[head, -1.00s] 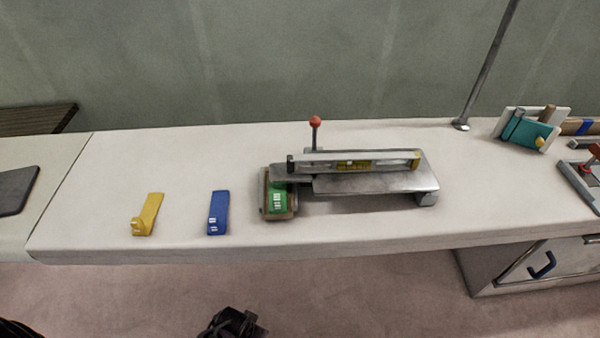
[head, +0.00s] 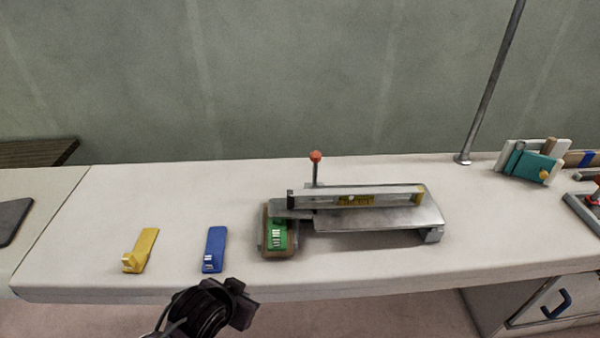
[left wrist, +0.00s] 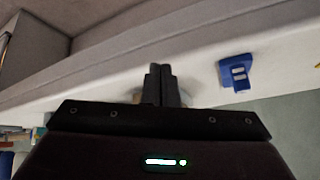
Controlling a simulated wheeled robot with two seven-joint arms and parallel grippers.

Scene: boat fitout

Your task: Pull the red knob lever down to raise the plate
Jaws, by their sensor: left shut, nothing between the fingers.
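The lever with the red knob (head: 315,156) stands upright behind the metal plate (head: 380,216) on the white bench. A spirit level (head: 372,196) lies across the top of the plate. A green block (head: 277,235) sits in a brown holder under the plate's left end. My left gripper (head: 243,303) is in front of the bench's front edge, below and left of the plate and well away from the knob. In the left wrist view its two fingers (left wrist: 160,78) are together and empty. My right gripper is not in view.
A yellow wedge (head: 142,250) and a blue wedge (head: 214,250) lie on the bench left of the plate; the blue one also shows in the left wrist view (left wrist: 236,72). A pole (head: 487,90) and a teal-white item (head: 531,163) stand at right. The back middle is clear.

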